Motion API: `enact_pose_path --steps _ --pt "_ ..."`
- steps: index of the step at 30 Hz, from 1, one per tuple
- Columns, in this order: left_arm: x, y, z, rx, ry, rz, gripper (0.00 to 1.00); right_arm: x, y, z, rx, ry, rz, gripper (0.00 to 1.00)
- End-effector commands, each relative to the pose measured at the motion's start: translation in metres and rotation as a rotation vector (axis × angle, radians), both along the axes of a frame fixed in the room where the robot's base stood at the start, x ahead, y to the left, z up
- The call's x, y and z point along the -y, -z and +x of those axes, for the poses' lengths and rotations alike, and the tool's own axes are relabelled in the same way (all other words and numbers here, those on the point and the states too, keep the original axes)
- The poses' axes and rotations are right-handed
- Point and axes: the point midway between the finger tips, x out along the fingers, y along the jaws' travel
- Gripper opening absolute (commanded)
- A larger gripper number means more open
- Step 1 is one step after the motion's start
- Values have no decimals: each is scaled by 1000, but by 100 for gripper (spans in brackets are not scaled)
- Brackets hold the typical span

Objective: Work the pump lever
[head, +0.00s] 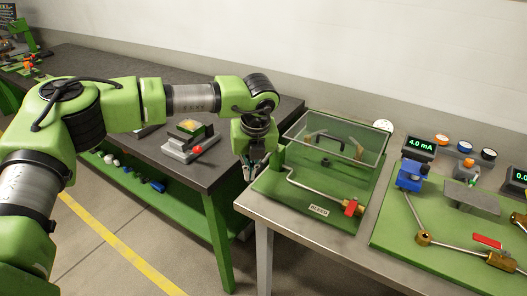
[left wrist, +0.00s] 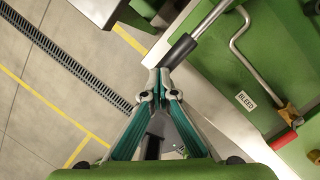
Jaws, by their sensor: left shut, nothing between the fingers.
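The pump lever (left wrist: 181,50) shows in the left wrist view as a metal rod with a black grip, slanting down to the left past the edge of the green pump base (left wrist: 213,62). My left gripper (left wrist: 160,88) is shut and empty. Its fingertips are close to the free end of the black grip; I cannot tell whether they touch. In the head view my left gripper (head: 248,172) points down at the left edge of the pump unit with the clear-covered tank (head: 335,138), and the lever is hidden there. My right gripper is not in view.
A bent pipe runs to a red-handled valve (head: 351,208) beside a BLEED label (head: 319,210). To the right stands a green panel (head: 400,240) with a blue device (head: 411,175) and a 4.0 mA display (head: 420,144). A dark bench (head: 240,128) stands behind left.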

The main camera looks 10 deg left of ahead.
Motion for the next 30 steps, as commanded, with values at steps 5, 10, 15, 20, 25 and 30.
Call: enact_pose_path --steps 5,10,15,20,25,30 --pt "-1 2 -2 -6 0 3 0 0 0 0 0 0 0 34" --pt "-1 -6 -1 -6 0 3 0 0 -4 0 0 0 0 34" --pt "0 -20 0 -5 0 2 0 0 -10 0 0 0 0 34" --pt "0 -33 1 -4 -1 2 0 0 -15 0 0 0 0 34" --pt "0 -47 2 -3 -1 3 0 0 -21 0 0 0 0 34" --pt "0 -61 3 -5 0 2 0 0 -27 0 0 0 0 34"
